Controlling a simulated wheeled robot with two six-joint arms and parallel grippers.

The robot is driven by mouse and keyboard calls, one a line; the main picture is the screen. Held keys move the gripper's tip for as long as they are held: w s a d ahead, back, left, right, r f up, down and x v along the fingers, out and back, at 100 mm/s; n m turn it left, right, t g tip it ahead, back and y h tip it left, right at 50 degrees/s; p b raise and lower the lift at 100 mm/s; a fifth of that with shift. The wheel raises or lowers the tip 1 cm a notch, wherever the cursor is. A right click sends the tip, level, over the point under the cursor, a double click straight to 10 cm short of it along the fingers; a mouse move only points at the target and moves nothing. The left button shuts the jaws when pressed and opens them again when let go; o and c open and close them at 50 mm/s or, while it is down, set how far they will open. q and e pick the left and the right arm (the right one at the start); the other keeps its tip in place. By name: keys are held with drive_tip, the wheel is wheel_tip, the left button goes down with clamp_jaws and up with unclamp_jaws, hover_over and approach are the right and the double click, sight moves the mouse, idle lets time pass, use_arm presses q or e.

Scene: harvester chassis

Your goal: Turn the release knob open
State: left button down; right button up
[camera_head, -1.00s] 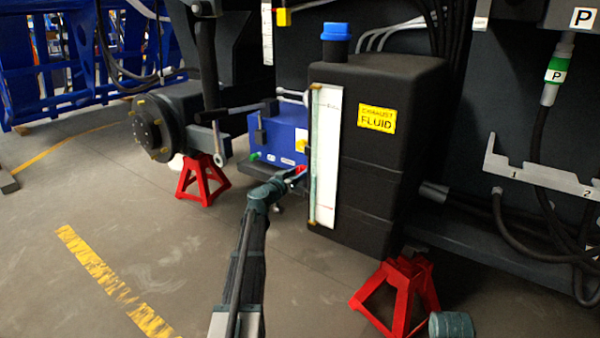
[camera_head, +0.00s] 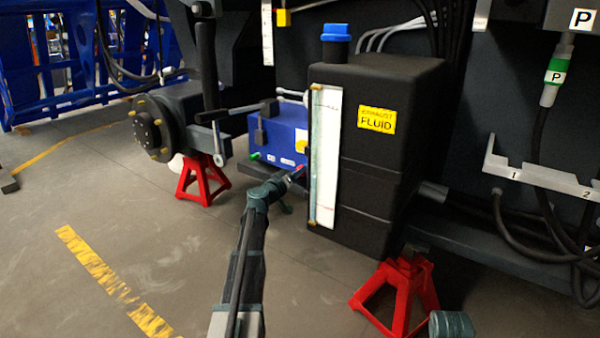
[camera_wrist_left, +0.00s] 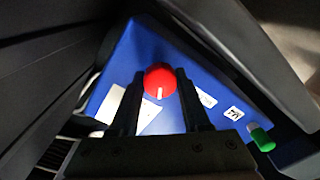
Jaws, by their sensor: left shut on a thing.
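The release knob (camera_wrist_left: 159,79) is a round red knob with a white line on its face. It sits on the front of a blue box (camera_head: 283,130), which fills the middle of the left wrist view (camera_wrist_left: 143,50). In the wrist view the knob's white line points toward the bottom of the picture. My left gripper (camera_head: 300,171) is at the blue box's lower front. Its two black fingers (camera_wrist_left: 158,88) are on either side of the knob and shut on it. In the head view the knob is mostly hidden by the gripper.
A black exhaust fluid tank (camera_head: 375,165) with a white gauge strip (camera_head: 326,160) stands just right of the box. A green knob (camera_wrist_left: 261,139) is on the same box. Red jack stands (camera_head: 203,180) are on the floor. The floor at front left is clear.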

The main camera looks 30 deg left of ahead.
use_arm(q)
drive_tip(key=n, duration=0.7)
drive_tip(key=shift+a, duration=0.1)
drive_tip(key=n, duration=0.3)
drive_tip(key=shift+n, duration=0.4)
drive_tip(key=n, duration=0.3)
drive_tip(key=shift+f+n+h, duration=0.1)
drive_tip(key=shift+n+h, duration=0.2)
drive_tip(key=n, duration=0.7)
drive_tip(key=shift+s, duration=0.1)
drive_tip(key=n, duration=0.4)
drive_tip(key=shift+n+b, duration=0.35)
drive_tip(key=shift+n, duration=1.55)
